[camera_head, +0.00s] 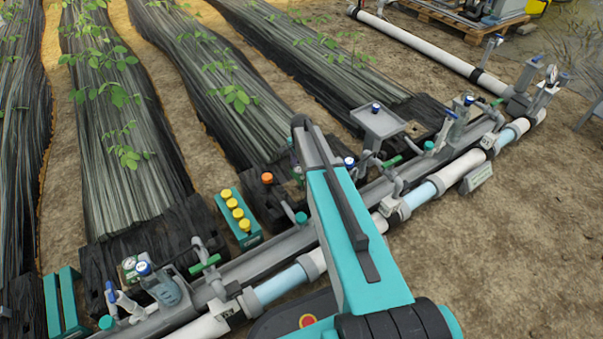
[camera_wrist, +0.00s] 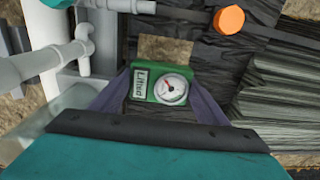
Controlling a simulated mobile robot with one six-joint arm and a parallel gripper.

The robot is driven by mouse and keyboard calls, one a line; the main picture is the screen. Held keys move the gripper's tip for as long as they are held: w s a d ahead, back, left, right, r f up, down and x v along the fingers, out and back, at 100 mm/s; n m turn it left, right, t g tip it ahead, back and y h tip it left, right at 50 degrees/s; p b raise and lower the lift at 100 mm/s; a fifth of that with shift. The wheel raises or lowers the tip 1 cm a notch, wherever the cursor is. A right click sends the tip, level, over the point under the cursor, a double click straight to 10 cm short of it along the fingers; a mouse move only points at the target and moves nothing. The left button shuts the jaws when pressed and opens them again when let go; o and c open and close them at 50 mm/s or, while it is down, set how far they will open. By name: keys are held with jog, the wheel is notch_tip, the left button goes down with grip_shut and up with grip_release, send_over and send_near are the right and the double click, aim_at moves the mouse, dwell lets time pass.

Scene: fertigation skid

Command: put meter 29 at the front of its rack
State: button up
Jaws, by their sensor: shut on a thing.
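In the wrist view a green meter (camera_wrist: 160,86) with a round white dial and a pale label sits between the two dark fingers of my gripper (camera_wrist: 158,100). My gripper is shut on it. The label is too blurred to read for certain, so I cannot confirm the number 29. Black sheeting lies below the meter. Another green meter with a dial (camera_head: 131,268) is at the lower left. A teal rack (camera_head: 62,303) stands at the left edge, and I cannot tell whether it is the meter's rack.
A green crate (camera_head: 243,235) holds several yellow-capped bottles. An orange cap (camera_head: 267,178) is beside my arm and shows in the wrist view (camera_wrist: 229,20). Grey pipes (camera_head: 285,285) with valves run diagonally across. A grey tray (camera_head: 378,122) stands behind them. Bare soil (camera_head: 510,240) is clear at right.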

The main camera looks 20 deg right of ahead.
jog(key=shift+r+p, duration=1.7)
jog(key=shift+r, duration=0.7)
jog(key=shift+a+r, duration=0.15)
jog(key=shift+r, duration=0.25)
jog(key=s+a+r+n, duration=0.2)
jog(key=a+r+n, duration=0.3)
jog(key=r, duration=0.7)
jog(key=s+a+r+n, duration=0.2)
jog(key=a+r+n, duration=0.3)
jog(key=r+n, duration=0.4)
jog(key=s+a+r+n, duration=0.3)
jog(key=r+n, duration=0.4)
jog(key=r, duration=0.9)
jog(key=shift+a+n, duration=0.3)
jog(key=shift+a, duration=0.6)
